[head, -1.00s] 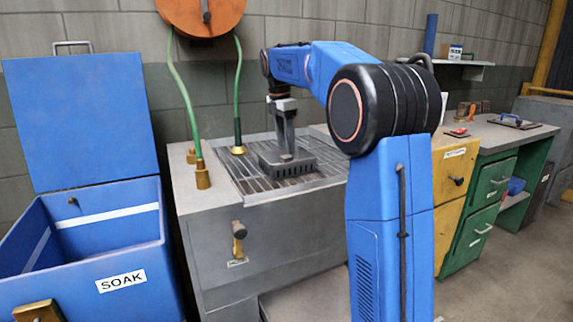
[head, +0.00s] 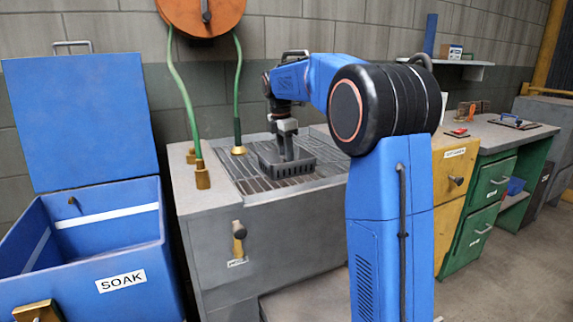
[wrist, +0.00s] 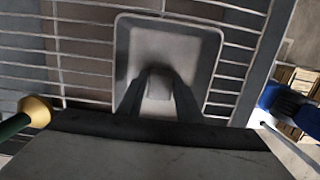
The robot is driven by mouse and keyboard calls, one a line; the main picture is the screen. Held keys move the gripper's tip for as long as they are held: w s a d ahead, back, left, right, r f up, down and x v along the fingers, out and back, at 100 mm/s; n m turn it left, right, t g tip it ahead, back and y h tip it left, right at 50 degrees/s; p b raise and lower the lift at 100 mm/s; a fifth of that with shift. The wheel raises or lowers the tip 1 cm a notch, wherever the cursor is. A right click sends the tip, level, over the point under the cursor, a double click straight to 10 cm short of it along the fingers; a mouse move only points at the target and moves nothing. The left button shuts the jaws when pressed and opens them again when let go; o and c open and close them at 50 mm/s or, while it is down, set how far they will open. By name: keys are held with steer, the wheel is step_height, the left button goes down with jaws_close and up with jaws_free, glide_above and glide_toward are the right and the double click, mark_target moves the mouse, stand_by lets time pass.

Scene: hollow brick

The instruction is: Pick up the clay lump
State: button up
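My gripper (head: 284,148) points down into a dark grey, slotted tray (head: 308,167) on the grate. In the wrist view its two dark fingers (wrist: 160,72) reach into the tray (wrist: 212,48), with a gap between them. A pale grey, blocky shape (wrist: 160,88) shows in that gap. It may be the clay lump, but its outline is too blurred to be sure. Contact with the fingers cannot be made out. In the head view the tray wall and gripper hide whatever is inside.
The metal grate (head: 240,181) tops a grey cabinet (head: 285,240). Green hoses with brass ends (head: 201,176) stand left of the gripper; one also shows in the wrist view (wrist: 36,110). An open blue SOAK bin (head: 90,285) is at left. Yellow and green cabinets (head: 485,200) are at right.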

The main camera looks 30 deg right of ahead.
steer(key=c, duration=0.6)
steer(key=shift+r, duration=0.15)
